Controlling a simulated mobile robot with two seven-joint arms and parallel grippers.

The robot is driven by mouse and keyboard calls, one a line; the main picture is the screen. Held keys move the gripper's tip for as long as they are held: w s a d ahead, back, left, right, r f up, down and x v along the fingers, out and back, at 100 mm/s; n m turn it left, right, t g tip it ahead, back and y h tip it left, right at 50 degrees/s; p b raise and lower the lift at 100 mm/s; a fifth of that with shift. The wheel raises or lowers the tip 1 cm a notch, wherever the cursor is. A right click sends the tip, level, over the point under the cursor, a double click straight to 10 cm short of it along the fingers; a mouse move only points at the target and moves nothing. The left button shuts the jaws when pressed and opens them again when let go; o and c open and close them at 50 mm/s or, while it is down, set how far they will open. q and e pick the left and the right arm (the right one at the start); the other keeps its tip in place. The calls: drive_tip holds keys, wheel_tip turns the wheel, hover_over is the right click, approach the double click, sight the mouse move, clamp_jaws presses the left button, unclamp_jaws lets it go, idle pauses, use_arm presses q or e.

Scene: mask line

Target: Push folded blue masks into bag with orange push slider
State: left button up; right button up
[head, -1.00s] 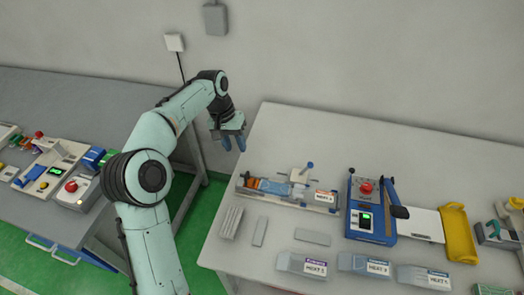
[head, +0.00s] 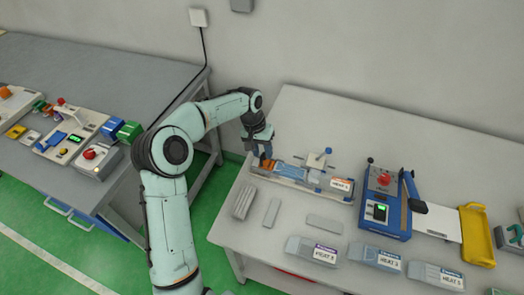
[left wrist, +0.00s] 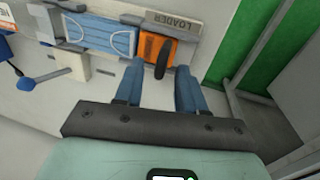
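The loader (head: 300,186) is a long narrow fixture near the table's back left. Folded blue masks (head: 290,172) lie in its channel; they also show in the left wrist view (left wrist: 105,33). The orange push slider (head: 267,163) is at the channel's left end, beside the masks. In the left wrist view it shows as an orange block (left wrist: 150,48) with a dark upright knob. My left gripper (head: 262,152) is over the slider. Its two blue fingers (left wrist: 157,73) are apart, with the knob about between their tips; contact is unclear. I cannot make out the bag clearly.
A blue machine (head: 385,200) with a red button stands right of the loader. A yellow tray (head: 477,235) is farther right. Grey bars (head: 243,202) and labelled packs (head: 313,251) lie in front. A second bench (head: 100,70) is at left.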

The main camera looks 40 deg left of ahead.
use_arm(q)
drive_tip(key=shift+f, duration=0.2)
drive_tip(key=shift+c, duration=0.3)
clamp_jaws()
drive_tip(key=p, duration=0.1)
hover_over(307, 177)
use_arm(e)
drive_tip(key=shift+w+r, duration=0.6)
drive_tip(key=shift+r, duration=0.2)
use_arm(q)
drive_tip(key=shift+d, duration=0.1)
drive_tip(key=shift+o, duration=0.3)
unclamp_jaws()
drive_tip(key=shift+r, duration=0.15)
